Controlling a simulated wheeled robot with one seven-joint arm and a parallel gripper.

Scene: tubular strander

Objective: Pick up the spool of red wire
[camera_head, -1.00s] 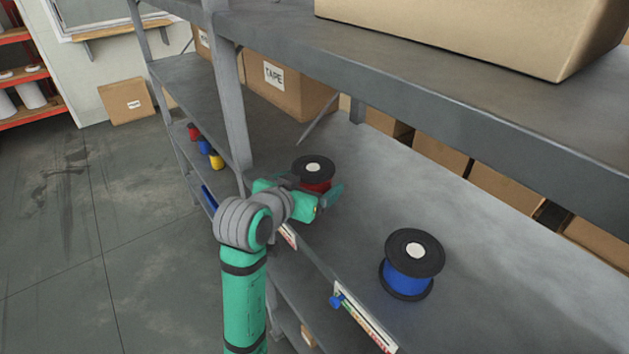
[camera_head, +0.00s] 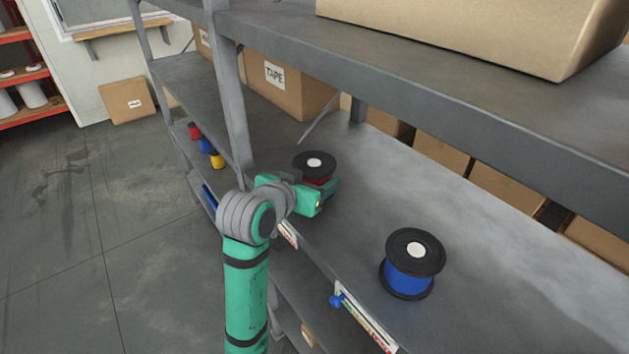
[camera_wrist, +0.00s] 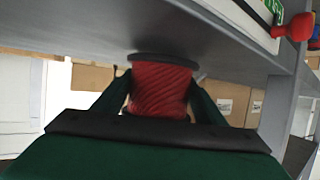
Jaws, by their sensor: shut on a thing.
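The spool of red wire (camera_head: 316,180) has black end flanges and a white hub on top. It stands upright at the shelf's (camera_head: 350,215) front part, beyond my gripper in the head view. My gripper (camera_head: 322,190) reaches in from the shelf's front edge and is shut on the spool. In the wrist view the red winding (camera_wrist: 160,90) sits between my two dark green fingers, with a black flange at its end. The wrist picture is upside down, with the shelf surface (camera_wrist: 120,22) at the top. My gripper hides the lower part of the spool in the head view.
A spool of blue wire (camera_head: 409,270) stands on the same shelf to the right. A grey upright post (camera_head: 230,105) is close behind my wrist. A higher shelf (camera_head: 440,95) with a cardboard box (camera_head: 470,30) overhangs. A box marked TAPE (camera_head: 285,90) stands behind.

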